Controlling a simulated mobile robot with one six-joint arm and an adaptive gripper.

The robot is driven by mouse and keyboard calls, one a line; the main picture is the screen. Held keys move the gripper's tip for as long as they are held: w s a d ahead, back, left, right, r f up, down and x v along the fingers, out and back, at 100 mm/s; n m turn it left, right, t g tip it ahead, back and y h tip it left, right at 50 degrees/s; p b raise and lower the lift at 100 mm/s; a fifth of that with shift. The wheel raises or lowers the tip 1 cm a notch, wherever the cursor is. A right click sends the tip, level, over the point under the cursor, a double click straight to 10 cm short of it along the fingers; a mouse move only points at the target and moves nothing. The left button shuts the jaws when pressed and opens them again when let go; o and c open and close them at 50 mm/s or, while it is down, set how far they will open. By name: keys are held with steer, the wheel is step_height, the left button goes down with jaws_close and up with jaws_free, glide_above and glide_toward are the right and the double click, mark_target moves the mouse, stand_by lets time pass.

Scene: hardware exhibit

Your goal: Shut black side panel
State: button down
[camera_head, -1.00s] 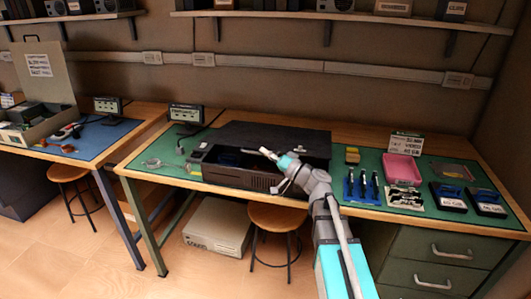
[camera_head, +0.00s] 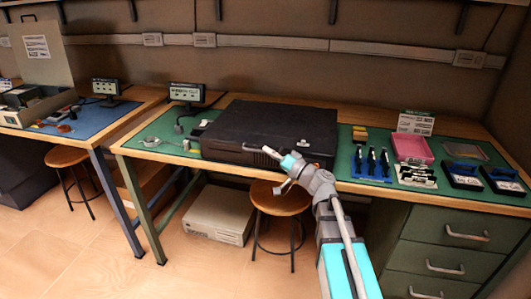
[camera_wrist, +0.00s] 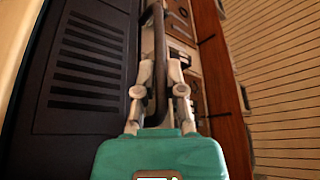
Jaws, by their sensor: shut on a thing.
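The black side panel (camera_head: 270,122) lies flat over the top of the dark computer case (camera_head: 230,153) on the green mat. I cannot tell whether its front edge is fully seated. My gripper (camera_head: 272,153) is at the panel's front edge. In the wrist view my gripper (camera_wrist: 158,75) is shut around a dark bar-like handle (camera_wrist: 160,45). A dark slatted surface (camera_wrist: 85,60) fills the left of that view. The inside of the case is hidden in the head view.
Tools in a blue stand (camera_head: 372,165), a pink tray (camera_head: 412,149) and black boxes (camera_head: 463,176) stand right of the case. A small monitor (camera_head: 187,92) is behind left. A stool (camera_head: 281,198) and a pale case (camera_head: 217,221) are under the bench.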

steer(key=shift+s+f, duration=0.15)
steer(key=shift+f, duration=0.2)
steer(key=c, duration=0.7)
jaws_free()
steer(key=shift+w+a+f, duration=0.1)
steer(key=shift+w, duration=0.1)
steer(key=shift+s, duration=0.1)
